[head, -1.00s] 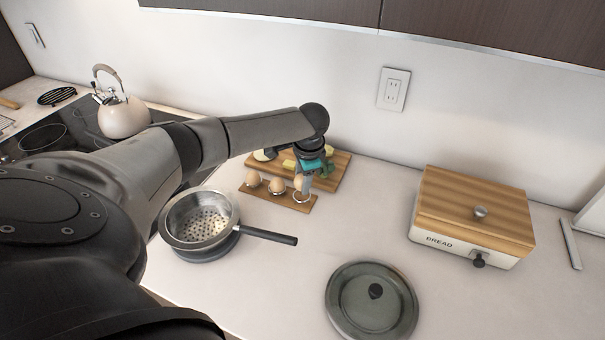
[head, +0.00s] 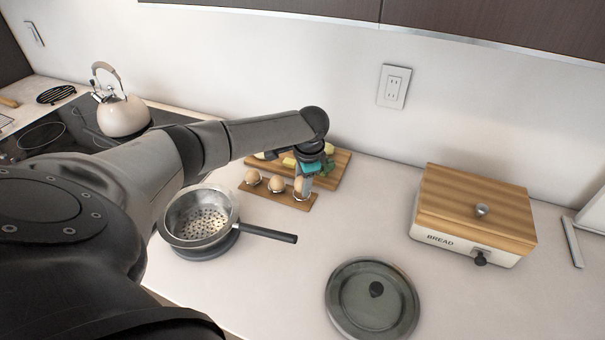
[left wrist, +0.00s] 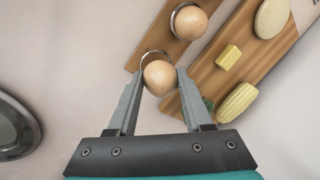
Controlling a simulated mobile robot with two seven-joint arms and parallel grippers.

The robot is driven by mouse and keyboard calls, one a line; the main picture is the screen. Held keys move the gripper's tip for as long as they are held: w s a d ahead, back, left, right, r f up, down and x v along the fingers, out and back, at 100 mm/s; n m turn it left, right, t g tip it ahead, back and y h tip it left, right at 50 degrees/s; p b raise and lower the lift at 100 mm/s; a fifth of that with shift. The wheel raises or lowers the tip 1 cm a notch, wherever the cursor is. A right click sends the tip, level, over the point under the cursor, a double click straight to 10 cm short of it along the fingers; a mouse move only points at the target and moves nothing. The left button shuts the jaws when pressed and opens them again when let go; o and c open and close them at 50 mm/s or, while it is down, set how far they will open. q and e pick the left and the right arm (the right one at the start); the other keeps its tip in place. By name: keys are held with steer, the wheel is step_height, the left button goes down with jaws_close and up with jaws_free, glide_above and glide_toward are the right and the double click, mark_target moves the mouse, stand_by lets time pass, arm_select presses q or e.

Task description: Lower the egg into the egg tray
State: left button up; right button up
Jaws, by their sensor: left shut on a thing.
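The wooden egg tray (head: 284,198) lies on the counter in front of the cutting board. Two brown eggs sit in it at the left (head: 252,177) and middle (head: 277,184); one of these also shows in the left wrist view (left wrist: 190,22). My left gripper (head: 302,190) points down at the tray's right end. It is shut on a third brown egg (left wrist: 160,77), held between the fingertips at the tray's end ring (left wrist: 147,57). Whether the egg touches the ring, I cannot tell. My right gripper is not in view.
A cutting board (head: 338,165) with cut food lies behind the tray. A glass lid (head: 372,300) and a bread box (head: 470,215) are at right. The counter between is clear.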

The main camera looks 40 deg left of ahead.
arm_select(q)
steer(key=shift+f+b, duration=0.5)
steer(key=shift+f, duration=0.55)
stand_by(0.4)
steer(key=o, duration=0.8)
steer(key=shift+o, duration=0.2)
steer(key=shift+r, duration=0.2)
steer(key=p+v, duration=0.2)
steer(key=v, duration=1.3)
steer(key=shift+w, duration=0.1)
